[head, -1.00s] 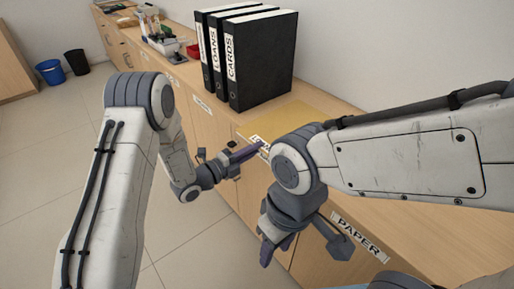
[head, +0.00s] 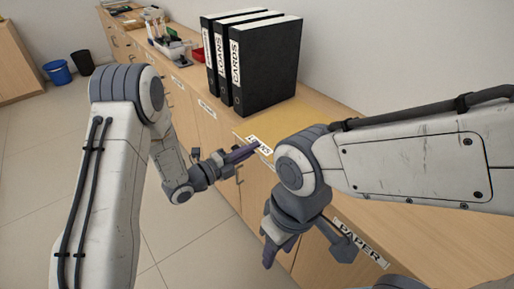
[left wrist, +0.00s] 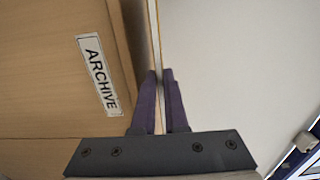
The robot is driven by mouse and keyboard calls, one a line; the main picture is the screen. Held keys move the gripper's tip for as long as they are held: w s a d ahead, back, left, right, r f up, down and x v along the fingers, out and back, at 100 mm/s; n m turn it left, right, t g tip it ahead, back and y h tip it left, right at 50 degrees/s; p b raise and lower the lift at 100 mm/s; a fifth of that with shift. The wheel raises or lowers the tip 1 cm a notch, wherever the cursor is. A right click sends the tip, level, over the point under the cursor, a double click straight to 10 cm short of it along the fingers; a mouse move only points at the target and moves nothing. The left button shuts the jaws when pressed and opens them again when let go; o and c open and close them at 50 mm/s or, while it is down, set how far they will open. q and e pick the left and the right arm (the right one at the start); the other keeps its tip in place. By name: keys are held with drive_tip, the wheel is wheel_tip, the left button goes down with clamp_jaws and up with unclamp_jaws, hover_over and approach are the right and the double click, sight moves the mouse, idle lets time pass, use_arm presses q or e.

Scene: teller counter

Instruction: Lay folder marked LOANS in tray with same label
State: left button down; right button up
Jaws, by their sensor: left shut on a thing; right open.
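A flat tan folder (head: 298,117) lies at the counter's front edge, in front of the black binders. Its white label (head: 259,143) seems to read LOANS, but is partly covered. My left gripper (head: 250,152) is shut on the folder's front edge. In the left wrist view, a thin tan edge (left wrist: 155,35) runs down to the closed fingers (left wrist: 160,95). My right gripper (head: 306,250) is open and empty, in front of the cabinet front. My right arm hides part of the folder. No tray labelled LOANS shows.
Black binders, one marked LOANS (head: 222,65) and one marked CARDS (head: 237,75), stand on the counter (head: 440,232). Cabinet fronts carry labels such as PAPER (head: 358,243) and ARCHIVE (left wrist: 98,75). A blue bin (head: 58,71) and a black bin (head: 82,63) stand on open floor.

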use_arm(q)
drive_tip(key=s+a+r, duration=0.4)
drive_tip(key=s+a, duration=0.2)
drive_tip(key=a, duration=0.3)
drive_tip(key=shift+s+p, duration=0.3)
drive_tip(key=shift+s, duration=0.05)
